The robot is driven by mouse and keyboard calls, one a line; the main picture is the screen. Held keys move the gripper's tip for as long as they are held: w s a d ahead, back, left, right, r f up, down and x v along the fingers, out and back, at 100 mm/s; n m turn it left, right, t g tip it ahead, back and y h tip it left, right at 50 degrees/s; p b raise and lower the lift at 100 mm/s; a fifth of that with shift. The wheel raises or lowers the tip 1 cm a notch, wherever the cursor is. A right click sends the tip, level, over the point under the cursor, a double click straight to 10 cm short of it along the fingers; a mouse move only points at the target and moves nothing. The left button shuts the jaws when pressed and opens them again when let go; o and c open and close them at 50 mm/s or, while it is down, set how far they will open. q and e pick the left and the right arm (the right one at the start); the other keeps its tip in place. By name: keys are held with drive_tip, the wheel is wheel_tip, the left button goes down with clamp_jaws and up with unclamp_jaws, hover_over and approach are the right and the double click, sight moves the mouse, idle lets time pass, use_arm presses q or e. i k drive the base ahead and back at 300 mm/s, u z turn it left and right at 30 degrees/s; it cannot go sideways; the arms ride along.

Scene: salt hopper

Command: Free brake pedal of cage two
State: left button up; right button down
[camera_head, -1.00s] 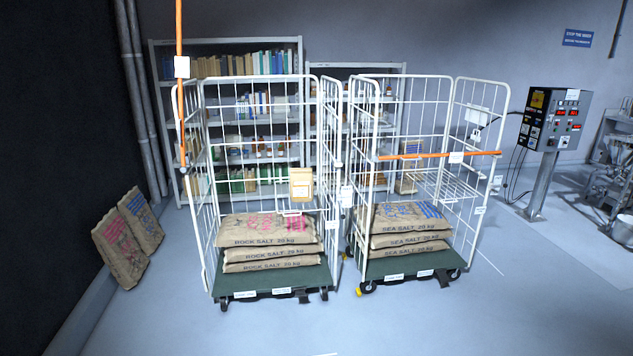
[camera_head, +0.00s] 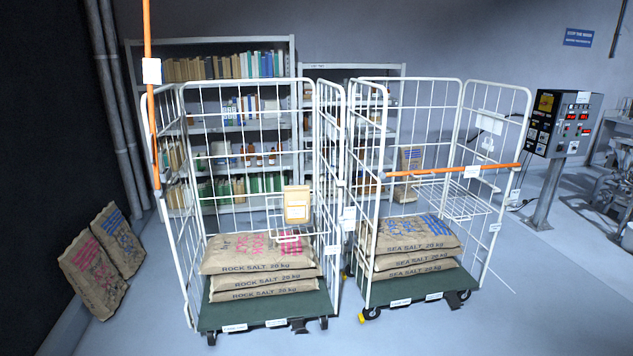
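Two white wire roll cages stand side by side on dark green bases. The left cage (camera_head: 183,220) holds a stack of rock salt sacks (camera_head: 262,271). The right cage (camera_head: 497,215) holds a stack of sea salt sacks (camera_head: 415,249). Small base labels are too small to read, so I cannot tell which is cage two. A black pedal-like part (camera_head: 299,325) sits under the left cage's front edge, and another black part (camera_head: 453,300) under the right cage's. A yellow piece (camera_head: 370,314) shows at the right cage's front left castor. Neither gripper is in view.
The left cage's orange bar (camera_head: 149,110) stands upright; the right cage's orange bar (camera_head: 452,170) lies across its front. Sacks (camera_head: 92,272) lean by the dark left wall. Shelves (camera_head: 210,46) stand behind. A control panel (camera_head: 563,123) stands at the right. Floor in front is clear.

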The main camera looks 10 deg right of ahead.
sight(452, 295)
drive_tip(key=z, duration=1.55)
drive_tip(key=i, duration=3.75)
drive_tip(key=u, duration=0.9)
